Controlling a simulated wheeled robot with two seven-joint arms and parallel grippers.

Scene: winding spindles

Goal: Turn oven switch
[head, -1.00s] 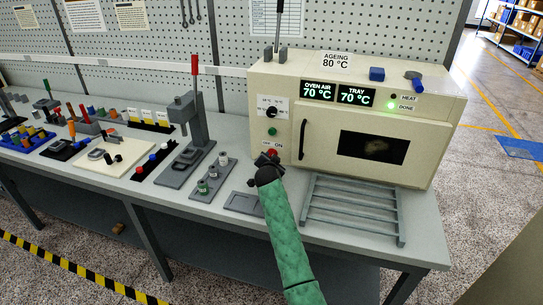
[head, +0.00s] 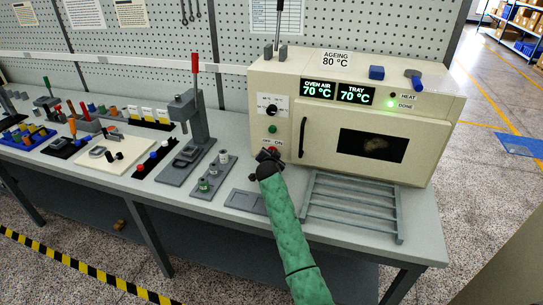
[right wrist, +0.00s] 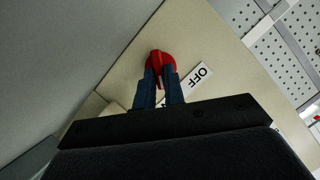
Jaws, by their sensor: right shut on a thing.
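The cream oven (head: 350,110) stands at the right end of the bench. Its red switch (head: 272,150) is low on the left of the front, by the OFF and ON labels, partly hidden behind my right gripper (head: 268,157). In the right wrist view the red switch (right wrist: 160,63) is a round knob with a raised grip, and my right gripper's two dark fingers (right wrist: 161,78) are shut on that grip. An OFF label (right wrist: 200,75) shows beside it. The displays (head: 337,92) read 70 °C for oven air and tray. My left gripper is not in view.
A green button (head: 272,129) and a black dial (head: 271,110) sit above the switch. A grey rack (head: 350,203) lies before the oven door, with its black handle (head: 302,137). A lever press (head: 195,125) and small spindles stand left on the bench.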

